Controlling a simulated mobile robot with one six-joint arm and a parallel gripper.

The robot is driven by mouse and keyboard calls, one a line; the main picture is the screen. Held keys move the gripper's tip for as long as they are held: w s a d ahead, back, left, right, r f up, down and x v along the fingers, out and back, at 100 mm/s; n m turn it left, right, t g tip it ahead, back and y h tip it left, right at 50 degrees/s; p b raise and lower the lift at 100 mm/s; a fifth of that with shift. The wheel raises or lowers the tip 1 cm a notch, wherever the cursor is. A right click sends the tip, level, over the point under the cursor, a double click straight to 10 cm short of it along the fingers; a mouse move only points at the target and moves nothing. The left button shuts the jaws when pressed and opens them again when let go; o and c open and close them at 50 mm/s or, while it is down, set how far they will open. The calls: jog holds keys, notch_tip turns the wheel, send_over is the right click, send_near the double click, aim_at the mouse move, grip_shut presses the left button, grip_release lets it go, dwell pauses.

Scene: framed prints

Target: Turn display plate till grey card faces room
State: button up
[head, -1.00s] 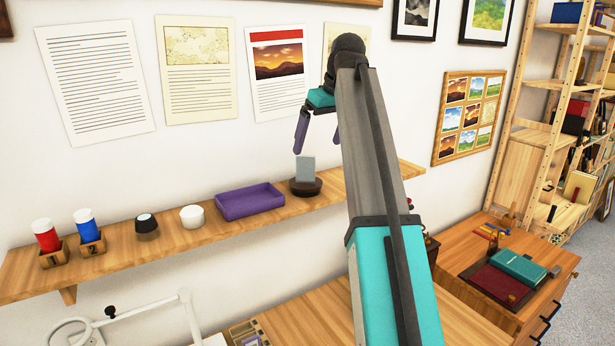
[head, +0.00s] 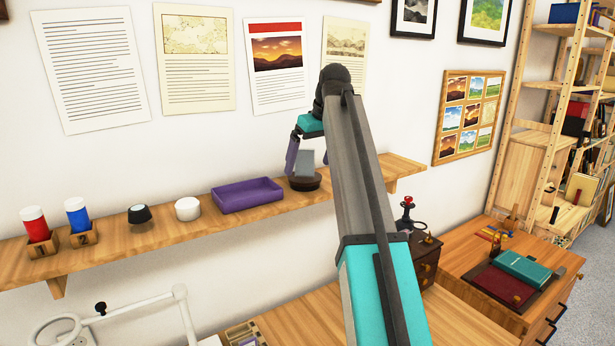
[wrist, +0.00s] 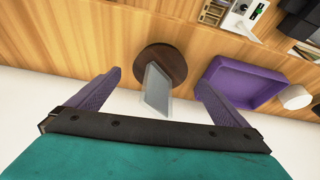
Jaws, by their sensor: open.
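The display plate (head: 304,183) is a round dark brown base on the wall shelf. A grey card (head: 306,162) stands upright on it. In the wrist view the plate (wrist: 150,59) and the card (wrist: 156,92) lie between and beyond my two purple fingers. My gripper (head: 306,160) is at the card in the head view, partly hidden by my arm. In the wrist view my gripper (wrist: 160,84) is open, with a finger to each side of the card and gaps on both sides.
A purple tray (head: 247,195) stands just left of the plate on the wooden shelf (head: 160,238). A white pot (head: 187,208), a black-topped jar (head: 139,214) and red (head: 36,224) and blue (head: 78,214) containers are further left. The wall is close behind.

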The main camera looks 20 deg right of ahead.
aim_at(308, 168)
jog(key=shift+b+x, duration=0.8)
jog(key=shift+x, duration=1)
jog(key=c, duration=1.1)
